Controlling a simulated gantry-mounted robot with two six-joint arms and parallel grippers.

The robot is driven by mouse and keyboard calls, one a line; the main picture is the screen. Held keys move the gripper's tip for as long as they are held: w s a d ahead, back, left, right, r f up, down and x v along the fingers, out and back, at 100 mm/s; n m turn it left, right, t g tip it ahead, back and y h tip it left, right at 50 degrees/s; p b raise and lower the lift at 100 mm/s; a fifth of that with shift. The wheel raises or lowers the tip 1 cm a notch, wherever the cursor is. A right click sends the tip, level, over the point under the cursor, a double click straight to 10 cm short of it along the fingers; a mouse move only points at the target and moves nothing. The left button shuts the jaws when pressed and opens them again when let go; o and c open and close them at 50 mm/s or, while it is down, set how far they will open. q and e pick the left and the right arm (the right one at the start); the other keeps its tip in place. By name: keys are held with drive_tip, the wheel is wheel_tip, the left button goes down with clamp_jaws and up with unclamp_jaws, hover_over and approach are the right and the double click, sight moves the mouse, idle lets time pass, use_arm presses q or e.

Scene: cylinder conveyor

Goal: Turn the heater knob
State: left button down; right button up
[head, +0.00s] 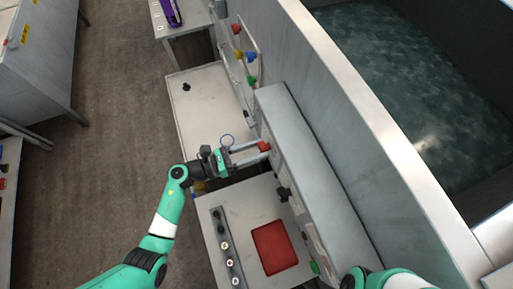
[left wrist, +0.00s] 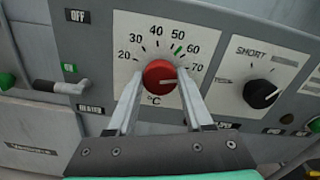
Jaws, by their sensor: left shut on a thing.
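The heater knob (left wrist: 160,78) is a red round knob on a white dial plate marked 20 to 70 °C, with a green mark between 50 and 60. It also shows in the head view as a red spot (head: 264,146) on the side of the grey control box. My left gripper (left wrist: 160,88) is shut on the knob, one finger at each side of it. In the head view my left gripper (head: 262,152) reaches right to the panel. Part of my right arm shows at the bottom right; its gripper is out of view.
A black knob (left wrist: 261,94) on a plate marked SHORT sits right of the dial. A lever switch (left wrist: 62,87) marked OFF is to its left. A lower machine top with a red panel (head: 274,247) stands below my left gripper. A water tank (head: 420,90) lies at the right.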

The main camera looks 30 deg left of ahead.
use_arm(q)
drive_tip(key=shift+n, duration=0.3)
drive_tip(key=shift+n+p, duration=1.8)
drive_tip(key=shift+n, duration=2.5)
drive_tip(key=shift+c, duration=1.5)
unclamp_jaws()
